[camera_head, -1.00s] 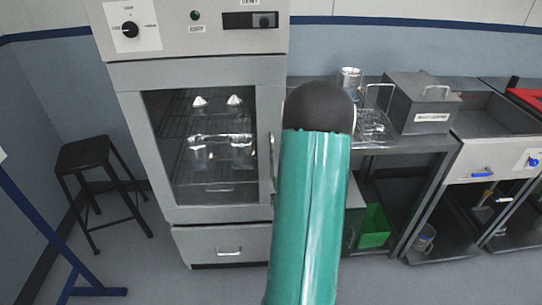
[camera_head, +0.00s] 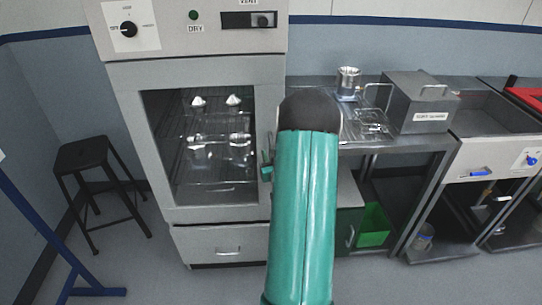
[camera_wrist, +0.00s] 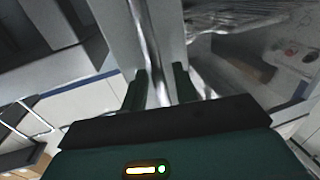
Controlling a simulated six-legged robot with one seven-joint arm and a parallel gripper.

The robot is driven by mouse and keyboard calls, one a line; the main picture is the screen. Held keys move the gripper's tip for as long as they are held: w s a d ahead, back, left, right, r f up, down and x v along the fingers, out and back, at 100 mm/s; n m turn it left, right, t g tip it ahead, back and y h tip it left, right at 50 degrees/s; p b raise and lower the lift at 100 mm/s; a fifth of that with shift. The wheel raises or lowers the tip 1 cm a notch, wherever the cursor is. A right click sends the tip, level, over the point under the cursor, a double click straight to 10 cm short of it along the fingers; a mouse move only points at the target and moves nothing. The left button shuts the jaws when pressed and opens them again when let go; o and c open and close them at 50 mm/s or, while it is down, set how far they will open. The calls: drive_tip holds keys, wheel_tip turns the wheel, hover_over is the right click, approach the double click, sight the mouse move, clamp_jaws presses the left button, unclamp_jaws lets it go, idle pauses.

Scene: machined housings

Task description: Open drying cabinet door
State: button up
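The drying cabinet (camera_head: 185,43) stands left of centre in the head view. Its door (camera_head: 215,213), a grey frame around a dark glass pane, is shut. The door handle is a vertical metal bar (camera_wrist: 149,45) on the door's right side, mostly hidden by my arm in the head view. In the wrist view my gripper (camera_wrist: 160,82) is open, with one dark green finger on each side of the bar and a gap on both sides. In the head view a small teal part of my gripper (camera_head: 266,171) shows beside the door's right edge.
Inside the cabinet, metal vessels (camera_head: 238,150) stand on wire racks. A drawer (camera_head: 222,245) is below the door. A black stool (camera_head: 85,155) stands to the left. A bench with a grey box (camera_head: 420,100) stands to the right. Floor in front of the cabinet is clear.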

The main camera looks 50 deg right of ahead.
clamp_jaws()
drive_tip(key=shift+a, duration=0.1)
idle(0.3)
